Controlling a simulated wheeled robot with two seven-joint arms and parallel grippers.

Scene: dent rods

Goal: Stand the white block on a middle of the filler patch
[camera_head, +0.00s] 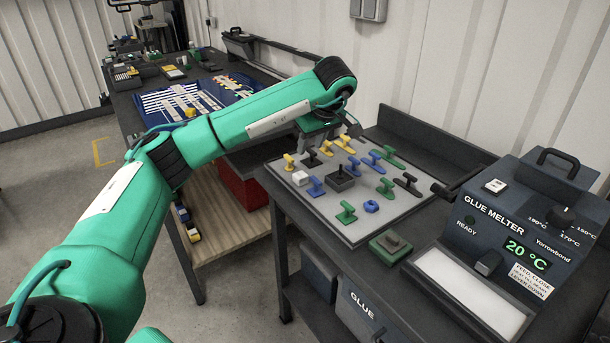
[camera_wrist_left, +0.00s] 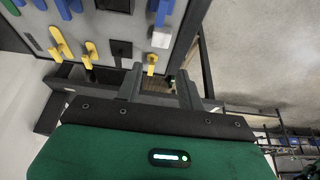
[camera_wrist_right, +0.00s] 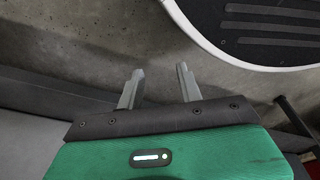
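A small white block (camera_head: 300,178) stands on the grey board (camera_head: 352,222) at its left side, close to a blue T-shaped piece. The block also shows in the left wrist view (camera_wrist_left: 161,38), near the board's edge. My left gripper (camera_head: 320,145) is over the back left part of the board, beyond the block. Its fingers (camera_wrist_left: 161,88) are apart with nothing between them; a yellow piece lies just past them. My right gripper (camera_wrist_right: 158,84) is open and empty over the floor, out of the head view. I cannot tell which surface is the filler patch.
Several coloured T-shaped pieces and a dark square piece (camera_head: 341,181) crowd the board. The glue melter (camera_head: 508,240) stands at right. A blue tray (camera_head: 190,101) is on the table behind my left arm.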

